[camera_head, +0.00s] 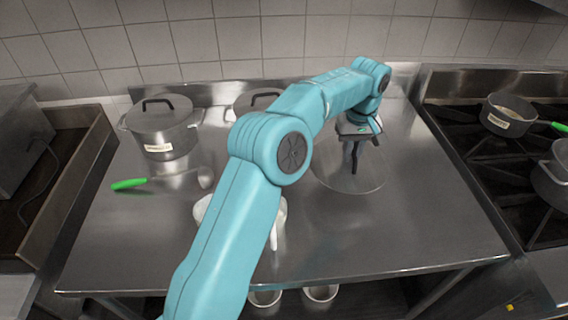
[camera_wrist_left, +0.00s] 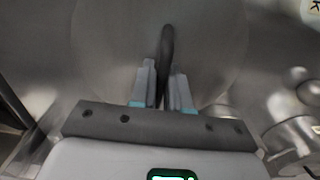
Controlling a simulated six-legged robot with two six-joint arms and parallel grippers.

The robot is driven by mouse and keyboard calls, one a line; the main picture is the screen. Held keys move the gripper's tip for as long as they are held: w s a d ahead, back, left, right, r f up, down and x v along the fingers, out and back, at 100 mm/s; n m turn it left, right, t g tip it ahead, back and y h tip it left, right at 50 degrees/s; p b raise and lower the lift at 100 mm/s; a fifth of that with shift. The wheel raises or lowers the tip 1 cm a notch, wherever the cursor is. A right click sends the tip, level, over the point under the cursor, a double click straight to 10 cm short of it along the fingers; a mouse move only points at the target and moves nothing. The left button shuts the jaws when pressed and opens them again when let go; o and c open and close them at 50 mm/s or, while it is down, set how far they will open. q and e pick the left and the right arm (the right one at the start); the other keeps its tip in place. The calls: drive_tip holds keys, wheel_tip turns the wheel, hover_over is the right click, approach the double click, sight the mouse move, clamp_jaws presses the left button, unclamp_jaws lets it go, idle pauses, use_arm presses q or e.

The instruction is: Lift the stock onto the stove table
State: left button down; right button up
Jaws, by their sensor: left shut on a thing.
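My left gripper (camera_head: 355,150) is over the right half of the steel table and points down. In the left wrist view it (camera_wrist_left: 165,72) is shut on a dark curved handle (camera_wrist_left: 167,42). The handle stands over a wide, round grey lid-like disc (camera_wrist_left: 105,45), which also shows in the head view (camera_head: 345,182). I cannot tell whether the disc touches the table. A lidded grey pot (camera_head: 165,138) with a pale label stands at the back left of the table. A second lidded pot (camera_head: 258,101) is partly hidden behind my left arm. I cannot read which is the stock. My right gripper is not seen.
The stove (camera_head: 490,165) adjoins the table on the right, with a labelled pot (camera_head: 508,116) and another pot at the edge. A green-handled ladle (camera_head: 135,184) lies at left. White ware (camera_head: 203,208) is partly behind my arm. The table's front right is clear.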

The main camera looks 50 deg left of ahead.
use_arm(q)
drive_tip(key=shift+w+a+f, duration=0.15)
drive_tip(key=shift+a, duration=0.05)
drive_tip(key=s+a+f, duration=0.1)
drive_tip(key=s+a, duration=0.1)
drive_tip(key=s+a+f, duration=0.2)
drive_tip(key=s, duration=0.1)
drive_tip(key=s+a+f, duration=0.2)
drive_tip(key=s, duration=0.1)
drive_tip(key=s+a+f, duration=0.2)
drive_tip(key=s, duration=0.1)
drive_tip(key=shift+a+f, duration=0.3)
drive_tip(key=shift+f, duration=0.05)
drive_tip(key=shift+w+f, duration=0.1)
drive_tip(key=shift+d+f, duration=0.1)
drive_tip(key=c, duration=1.5)
unclamp_jaws()
drive_tip(key=shift+f, duration=0.1)
drive_tip(key=o, duration=0.4)
